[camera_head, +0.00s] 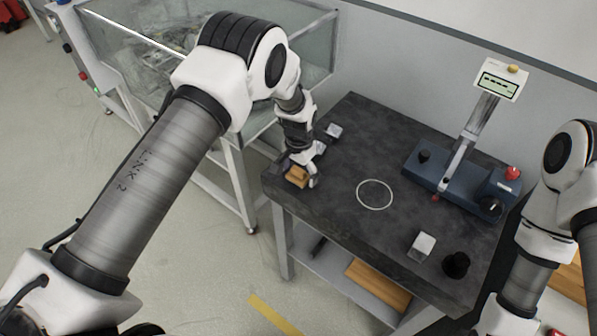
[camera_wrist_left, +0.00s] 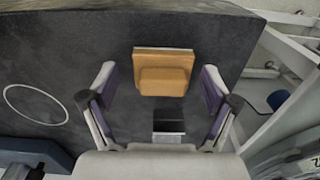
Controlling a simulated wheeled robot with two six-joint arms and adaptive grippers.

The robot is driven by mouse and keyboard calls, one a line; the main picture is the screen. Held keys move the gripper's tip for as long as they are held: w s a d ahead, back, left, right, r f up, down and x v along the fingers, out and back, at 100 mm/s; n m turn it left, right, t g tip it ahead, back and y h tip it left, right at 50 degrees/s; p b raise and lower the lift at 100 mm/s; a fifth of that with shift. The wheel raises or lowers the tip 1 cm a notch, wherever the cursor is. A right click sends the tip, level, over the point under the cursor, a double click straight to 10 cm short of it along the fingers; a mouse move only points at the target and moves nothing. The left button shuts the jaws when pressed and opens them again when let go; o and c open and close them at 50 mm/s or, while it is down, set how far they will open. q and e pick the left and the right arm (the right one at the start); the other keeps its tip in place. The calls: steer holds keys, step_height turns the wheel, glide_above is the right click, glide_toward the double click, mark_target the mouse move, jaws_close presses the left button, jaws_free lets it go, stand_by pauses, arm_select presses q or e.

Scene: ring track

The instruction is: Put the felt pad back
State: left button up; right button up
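A tan-orange block-like pad (camera_head: 297,176), which I take to be the felt pad, lies at the left front corner of the dark table. It also shows in the left wrist view (camera_wrist_left: 163,75), with a raised middle and a thin pale edge at its far side. My left gripper (camera_head: 304,171) is over it, pointing down. In the left wrist view the two fingers of the left gripper (camera_wrist_left: 158,84) are spread wide, with clear gaps on both sides of the pad. My right arm comes in at the right edge, but its gripper is out of view.
A white ring (camera_head: 374,194) is marked on the dark table (camera_head: 340,215). Metal-grey blocks stand behind the left gripper (camera_head: 333,131) and at the right front (camera_head: 421,246), beside a black knob-like piece (camera_head: 456,264). A blue device (camera_head: 450,180) with a display stands at the back.

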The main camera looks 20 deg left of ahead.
mark_target(299, 171)
arm_select(q)
steer(key=shift+s, duration=0.1)
steer(key=shift+a+r, duration=0.1)
steer(key=shift+r, duration=0.1)
steer(key=shift+r, duration=0.3)
step_height(299, 171, up, 11)
steer(key=b, duration=0.4)
steer(key=s+a+f+n, duration=0.1)
steer(key=s+a+f, duration=0.2)
steer(key=s+f, duration=0.65)
steer(key=s+a+f+n, duration=0.1)
steer(key=s+a+f, duration=0.2)
steer(key=s+f, duration=0.6)
steer(key=s+f+n, duration=0.1)
steer(key=s+f, duration=0.1)
steer(key=s, duration=0.6)
steer(key=s+a+f+n, duration=0.1)
steer(key=s, duration=0.7)
steer(key=shift+s+f, duration=0.3)
steer(key=shift+f, duration=0.1)
